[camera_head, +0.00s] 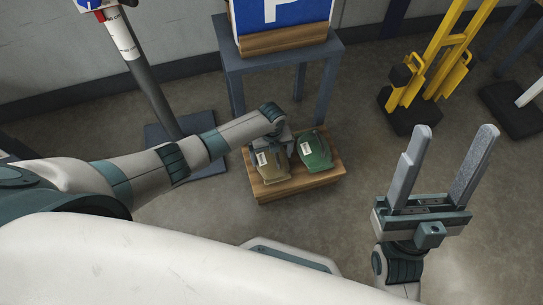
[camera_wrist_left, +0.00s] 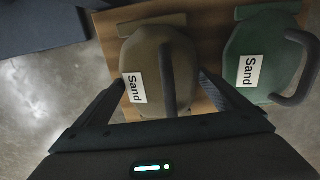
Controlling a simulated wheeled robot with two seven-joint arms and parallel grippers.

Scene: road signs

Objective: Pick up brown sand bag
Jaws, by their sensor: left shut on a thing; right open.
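The brown sand bag (camera_head: 270,165) lies on a low wooden platform, to the left of a green sand bag (camera_head: 314,150). In the left wrist view the brown bag (camera_wrist_left: 172,62) has a white "Sand" label and a dark handle. My left gripper (camera_head: 281,139) is over the brown bag. Its fingers (camera_wrist_left: 160,92) reach down on either side of the bag and are shut on it. The bag appears to rest on the platform; the arm hides part of it. My right gripper (camera_head: 442,150) is open and empty, off to the right.
The wooden platform (camera_head: 300,190) stands on the concrete floor. Behind it is a blue-grey table (camera_head: 278,58) with a blue sign (camera_head: 284,14). A pole on a dark base stands at left, and a yellow folding stand (camera_head: 440,50) at upper right. Floor between platform and right gripper is clear.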

